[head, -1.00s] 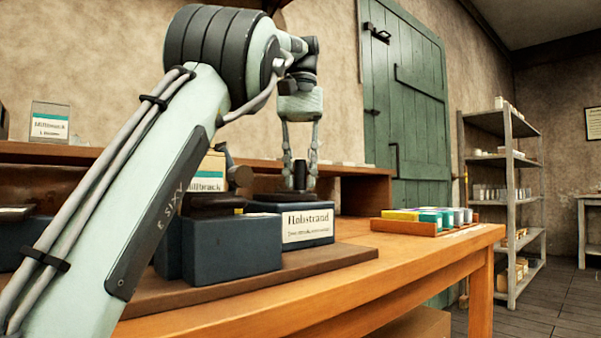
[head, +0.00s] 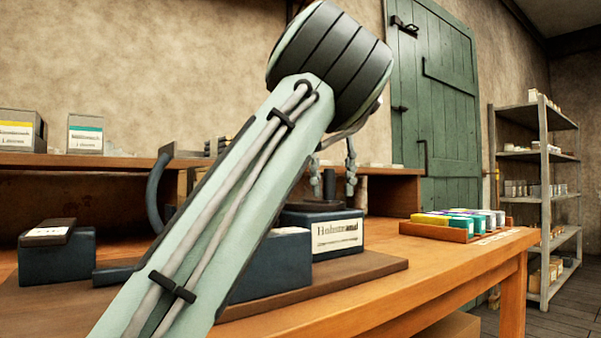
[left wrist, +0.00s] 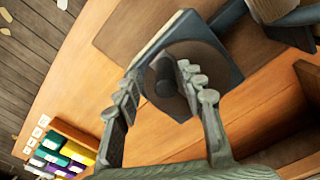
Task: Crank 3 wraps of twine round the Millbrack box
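My left gripper (head: 333,182) is at the dark upright knob (head: 329,184) on top of the dark blue labelled block (head: 300,218). In the left wrist view, its open fingers (left wrist: 160,78) stand on either side of the knob (left wrist: 165,85), which rises from a round plate (left wrist: 205,58). The right finger looks close to the knob; I cannot tell whether it touches. My left arm crosses the middle of the head view and hides much of the bench machine. No box readable as Millbrack shows now; a teal-striped box (head: 86,134) stands on the back shelf, its label blurred. My right gripper is not in view.
A yellow-striped box (head: 17,135) is also on the shelf. A dark blue block (head: 57,262) stands at left on the bench. A tray (head: 436,231) of coloured pieces sits near the right end (head: 470,262) of the bench. A grey rack (head: 543,200) stands beyond.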

